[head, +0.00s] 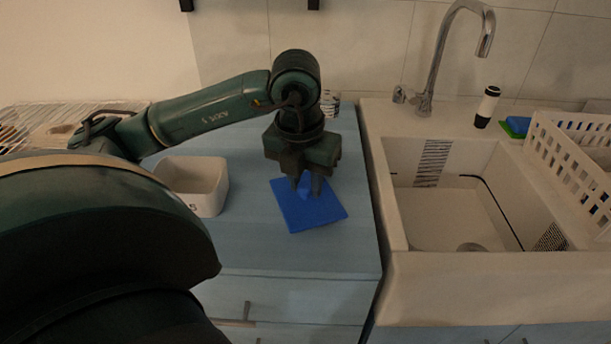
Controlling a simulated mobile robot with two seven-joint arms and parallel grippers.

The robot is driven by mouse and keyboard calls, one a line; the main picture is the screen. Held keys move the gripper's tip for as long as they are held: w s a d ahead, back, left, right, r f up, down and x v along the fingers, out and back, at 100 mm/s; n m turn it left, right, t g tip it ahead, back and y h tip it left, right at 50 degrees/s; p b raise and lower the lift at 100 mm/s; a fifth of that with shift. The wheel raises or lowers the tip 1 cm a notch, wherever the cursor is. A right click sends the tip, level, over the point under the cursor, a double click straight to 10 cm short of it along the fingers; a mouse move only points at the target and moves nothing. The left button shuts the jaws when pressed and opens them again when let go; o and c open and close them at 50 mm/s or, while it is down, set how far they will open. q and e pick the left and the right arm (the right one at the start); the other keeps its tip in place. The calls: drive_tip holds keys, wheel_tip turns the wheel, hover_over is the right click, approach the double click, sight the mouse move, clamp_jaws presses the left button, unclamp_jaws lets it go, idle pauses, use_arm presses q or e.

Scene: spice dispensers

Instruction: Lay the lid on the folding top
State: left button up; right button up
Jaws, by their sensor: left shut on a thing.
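The lid (311,213) is a flat blue square with a raised grip in its middle. My left gripper (307,186) points down over it and is shut on that grip. The lid is over the light blue folding top (270,245), left of the sink. Whether it touches the top or hangs just above it, I cannot tell. The gripper hides part of the lid's far side. My right gripper is not in view.
A white open box (194,184) stands on the top to the left of the lid. The sink (440,215) with its tap (432,60) is on the right. A white basket (575,155) and a black-and-white bottle (487,106) stand beyond. The front of the top is clear.

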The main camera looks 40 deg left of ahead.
use_arm(q)
drive_tip(key=shift+f, duration=0.25)
drive_tip(key=o, duration=1)
drive_tip(key=shift+r, duration=0.1)
drive_tip(key=shift+c, duration=0.2)
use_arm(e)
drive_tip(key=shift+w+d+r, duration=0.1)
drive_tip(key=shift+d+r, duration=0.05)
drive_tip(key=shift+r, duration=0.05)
